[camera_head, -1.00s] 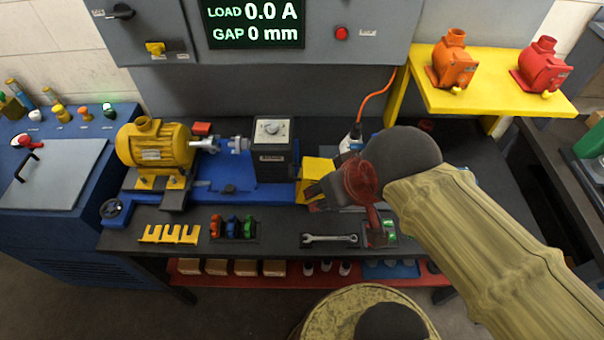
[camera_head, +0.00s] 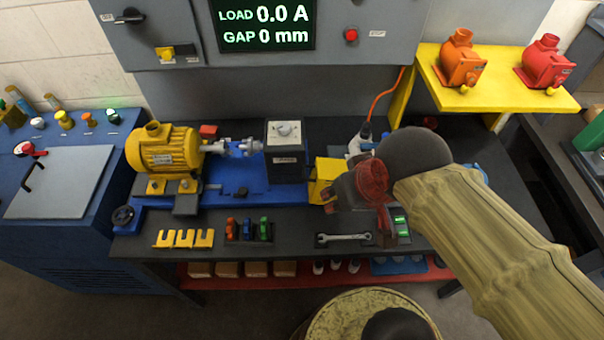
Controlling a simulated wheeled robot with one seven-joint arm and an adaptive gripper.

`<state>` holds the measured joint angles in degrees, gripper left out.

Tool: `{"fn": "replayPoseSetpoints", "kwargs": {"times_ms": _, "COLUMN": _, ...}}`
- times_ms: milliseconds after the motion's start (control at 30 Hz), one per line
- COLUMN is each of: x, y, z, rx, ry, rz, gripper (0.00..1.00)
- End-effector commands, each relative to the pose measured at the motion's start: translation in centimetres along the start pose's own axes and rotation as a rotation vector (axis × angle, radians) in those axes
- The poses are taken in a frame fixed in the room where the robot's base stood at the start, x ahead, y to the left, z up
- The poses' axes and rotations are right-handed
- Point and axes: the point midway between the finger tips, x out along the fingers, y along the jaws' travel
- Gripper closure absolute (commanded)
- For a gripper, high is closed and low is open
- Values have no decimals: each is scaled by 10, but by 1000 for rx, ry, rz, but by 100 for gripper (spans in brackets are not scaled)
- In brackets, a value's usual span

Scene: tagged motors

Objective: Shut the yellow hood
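The yellow hood (camera_head: 327,168) is a bright yellow sheet piece on the bench, just right of the dark grey box with a dial (camera_head: 286,150). It stands apart from the bare shaft coupling (camera_head: 238,149), which is uncovered between the yellow motor (camera_head: 165,150) and the box. My gripper (camera_head: 328,196) is at the hood's lower right edge and hides part of it. Whether it touches the hood is unclear. My wrist and arm cover the fingers, so I cannot see if they are open or shut.
A wrench (camera_head: 344,237), colored clips (camera_head: 247,228) and yellow shims (camera_head: 184,238) lie along the bench front. A yellow shelf (camera_head: 500,95) with orange and red motors stands at right. A white-and-blue bottle-like tool (camera_head: 361,138) with an orange cord is behind my gripper.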

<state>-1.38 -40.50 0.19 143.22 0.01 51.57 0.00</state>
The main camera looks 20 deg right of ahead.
Motion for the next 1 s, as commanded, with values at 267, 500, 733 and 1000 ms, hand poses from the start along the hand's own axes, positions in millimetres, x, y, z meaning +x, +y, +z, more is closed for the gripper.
{"fn": "replayPoseSetpoints", "kwargs": {"times_ms": 267, "x": 29, "y": -21, "z": -30, "rx": -79, "ry": -229, "rz": -19, "gripper": 84}}
{"fn": "replayPoseSetpoints", "kwargs": {"times_ms": 500, "x": 69, "y": -42, "z": -69, "rx": -264, "ry": -380, "rz": -38, "gripper": 98}}
{"fn": "replayPoseSetpoints", "kwargs": {"times_ms": 733, "x": 122, "y": -63, "z": -101, "rx": -530, "ry": -485, "rz": -84, "gripper": 100}}
{"fn": "replayPoseSetpoints", "kwargs": {"times_ms": 1000, "x": 181, "y": -81, "z": -137, "rx": -884, "ry": -519, "rz": -160, "gripper": 100}}
